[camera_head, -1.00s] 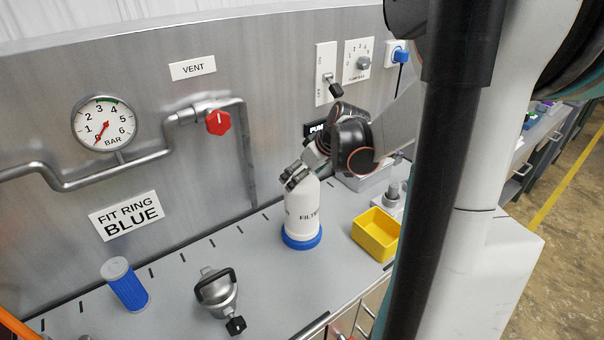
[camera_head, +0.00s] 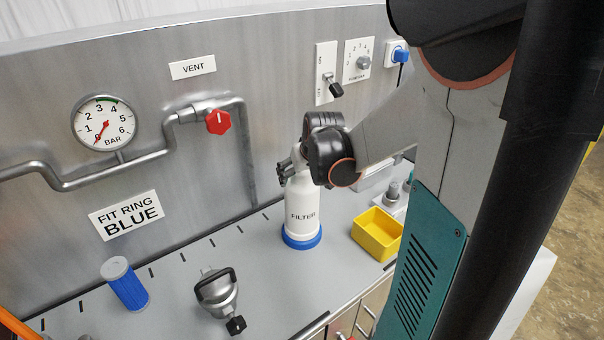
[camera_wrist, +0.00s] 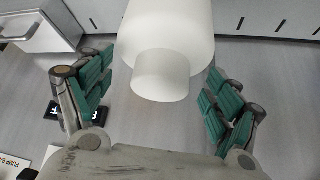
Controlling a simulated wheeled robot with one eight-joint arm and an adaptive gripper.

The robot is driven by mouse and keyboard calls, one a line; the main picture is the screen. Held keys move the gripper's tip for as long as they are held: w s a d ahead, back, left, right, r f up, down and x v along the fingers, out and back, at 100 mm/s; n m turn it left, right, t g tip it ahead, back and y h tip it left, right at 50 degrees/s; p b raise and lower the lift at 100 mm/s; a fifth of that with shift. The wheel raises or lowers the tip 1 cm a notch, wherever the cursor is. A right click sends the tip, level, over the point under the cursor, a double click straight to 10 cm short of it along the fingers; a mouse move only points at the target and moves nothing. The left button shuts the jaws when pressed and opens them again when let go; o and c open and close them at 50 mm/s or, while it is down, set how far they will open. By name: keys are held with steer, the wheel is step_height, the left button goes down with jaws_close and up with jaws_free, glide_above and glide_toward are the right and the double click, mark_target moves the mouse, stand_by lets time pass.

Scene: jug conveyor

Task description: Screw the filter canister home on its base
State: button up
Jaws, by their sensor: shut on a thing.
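The white filter canister (camera_head: 302,205), lettered FILTER, stands upright on a blue ring base (camera_head: 301,240) on the bench. The lettering faces the head camera. Whether a gap remains between canister and base is too small to tell. My gripper (camera_head: 283,172) is at the canister's narrow top, shut on it, with the wrist to the right. In the wrist view the white canister (camera_wrist: 184,25) and its narrower neck (camera_wrist: 160,76) lie between my gripper's green-padded fingers (camera_wrist: 158,92). The contact itself is not clear there, and the blue base is out of sight.
A yellow bin (camera_head: 378,230) stands right of the canister. A metal piece with a black handle (camera_head: 217,290) and a blue cartridge (camera_head: 128,287) are to the left. Behind is a steel panel with a gauge (camera_head: 104,123), red valve knob (camera_head: 218,122) and switch (camera_head: 328,80).

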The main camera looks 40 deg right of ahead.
steer(key=shift+m+g+h, duration=0.3)
steer(key=shift+m+h, duration=0.2)
steer(key=shift+m, duration=0.6)
steer(key=shift+w+m+g+h, duration=0.1)
steer(key=shift+m+g+h, duration=0.4)
steer(key=shift+m, duration=0.6)
steer(key=shift+m+g+h+b, duration=0.3)
steer(key=shift+m+h+b, duration=0.1)
steer(key=shift+m, duration=0.5)
steer(key=shift+m+g+h, duration=0.4)
steer(key=shift+m+g, duration=0.3)
steer(key=shift+m, duration=0.8)
steer(key=o, duration=1.4)
steer(key=shift+o, duration=0.2)
